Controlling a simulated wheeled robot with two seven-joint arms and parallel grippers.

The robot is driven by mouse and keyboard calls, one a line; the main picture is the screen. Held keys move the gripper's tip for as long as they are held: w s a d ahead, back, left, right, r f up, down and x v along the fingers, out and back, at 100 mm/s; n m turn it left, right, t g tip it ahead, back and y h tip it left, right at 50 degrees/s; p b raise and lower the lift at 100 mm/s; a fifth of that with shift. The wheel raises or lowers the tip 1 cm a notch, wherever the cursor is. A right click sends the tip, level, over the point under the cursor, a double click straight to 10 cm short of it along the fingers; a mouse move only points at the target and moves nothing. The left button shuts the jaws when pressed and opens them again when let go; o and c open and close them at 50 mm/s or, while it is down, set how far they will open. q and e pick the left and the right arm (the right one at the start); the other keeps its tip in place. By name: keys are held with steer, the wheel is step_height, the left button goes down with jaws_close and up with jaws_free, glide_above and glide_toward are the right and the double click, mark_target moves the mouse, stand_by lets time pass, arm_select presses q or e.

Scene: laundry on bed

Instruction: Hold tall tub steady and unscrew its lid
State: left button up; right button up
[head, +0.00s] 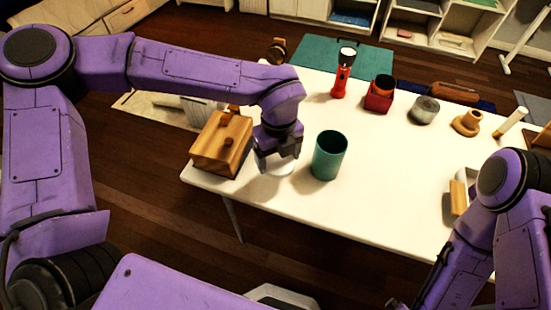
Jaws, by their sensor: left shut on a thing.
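My left gripper (277,158) points down at the table's near left part and is shut on a white rounded thing (273,167). This thing is mostly hidden under the gripper; it may be the tub, but I cannot tell its height or see a lid. My right arm comes in at the right and runs out of the bottom edge, so its gripper is not in view.
A wooden box (222,143) stands close left of my left gripper, and a green open-topped cup (329,156) close right. A red flashlight (341,80), a red box (379,97) and a grey round container (424,111) stand farther back. The white table (350,200) is clear in front.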

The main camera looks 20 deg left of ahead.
mark_target(276, 156)
arm_select(q)
steer(key=w+f, duration=0.1)
steer(key=w+a+f, duration=0.1)
steer(key=f, duration=0.1)
steer(key=shift+w+a+f, duration=0.1)
steer(key=shift+w+f, duration=0.05)
steer(key=shift+f, duration=0.75)
steer(key=shift+w+a+f, duration=0.1)
steer(key=shift+f, duration=0.75)
steer(key=shift+f, duration=0.1)
steer(key=o, duration=1)
steer(key=shift+o, duration=0.2)
step_height(276, 156, up, 12)
steer(key=shift+r, duration=0.15)
